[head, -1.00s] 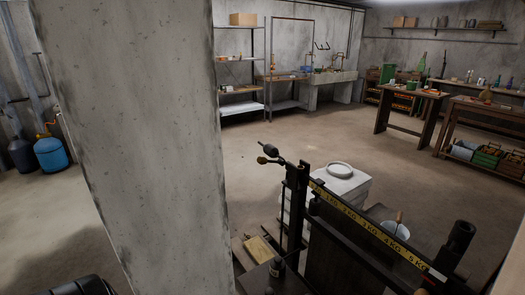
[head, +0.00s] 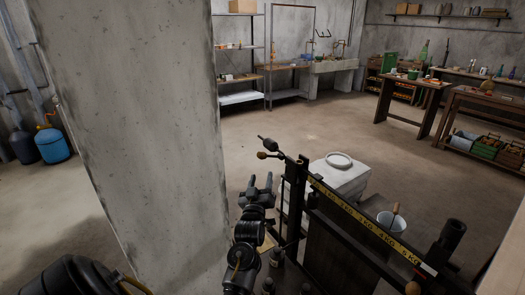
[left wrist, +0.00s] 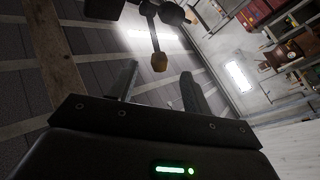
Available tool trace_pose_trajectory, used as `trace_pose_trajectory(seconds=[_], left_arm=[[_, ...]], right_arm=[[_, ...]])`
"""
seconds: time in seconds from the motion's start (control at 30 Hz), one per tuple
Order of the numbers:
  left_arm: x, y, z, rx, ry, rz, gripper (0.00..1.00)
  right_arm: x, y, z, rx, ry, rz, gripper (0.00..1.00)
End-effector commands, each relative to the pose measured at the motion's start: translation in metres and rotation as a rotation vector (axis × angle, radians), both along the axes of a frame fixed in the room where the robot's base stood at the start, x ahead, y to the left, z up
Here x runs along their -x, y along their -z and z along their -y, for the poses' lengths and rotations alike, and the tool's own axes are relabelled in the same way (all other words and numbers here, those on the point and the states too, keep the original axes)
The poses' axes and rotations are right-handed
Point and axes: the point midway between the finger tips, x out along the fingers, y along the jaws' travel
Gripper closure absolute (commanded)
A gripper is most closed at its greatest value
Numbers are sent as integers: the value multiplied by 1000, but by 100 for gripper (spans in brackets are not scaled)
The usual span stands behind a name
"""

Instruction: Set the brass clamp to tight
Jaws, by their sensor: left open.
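The beam scale's dark post (head: 297,205) and beam with a yellow weight strip (head: 365,218) stand at the lower right of the head view. A small brass-coloured knob (head: 262,155) sits on the end of a short dark arm at the post's top; I take it as the brass clamp. My left gripper (head: 260,182) is open and empty, pointing up just left of the post and below the knob. In the left wrist view the knob (left wrist: 159,62) shows beyond and between my open fingers (left wrist: 158,88), apart from them. My right gripper is not in view.
A thick concrete pillar (head: 130,140) stands close on the left of my left arm. A white block with a round plate (head: 338,161) and a bucket (head: 391,222) are behind the scale. Workbenches (head: 413,95) stand at the back right. The middle floor is clear.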

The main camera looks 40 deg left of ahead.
Motion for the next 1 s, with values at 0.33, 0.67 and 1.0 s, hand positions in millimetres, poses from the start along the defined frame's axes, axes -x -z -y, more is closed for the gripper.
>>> trace_pose_trajectory(seconds=[0.33, 0.67, 1.0], left_arm=[[-7, -18, -13, 3, -39, 92, 51], [-49, -40, -41, 3, -39, 91, 51], [-85, -52, -64, 4, -37, 89, 51]], right_arm=[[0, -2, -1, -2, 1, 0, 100], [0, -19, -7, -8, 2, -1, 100], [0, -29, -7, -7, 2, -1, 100]])
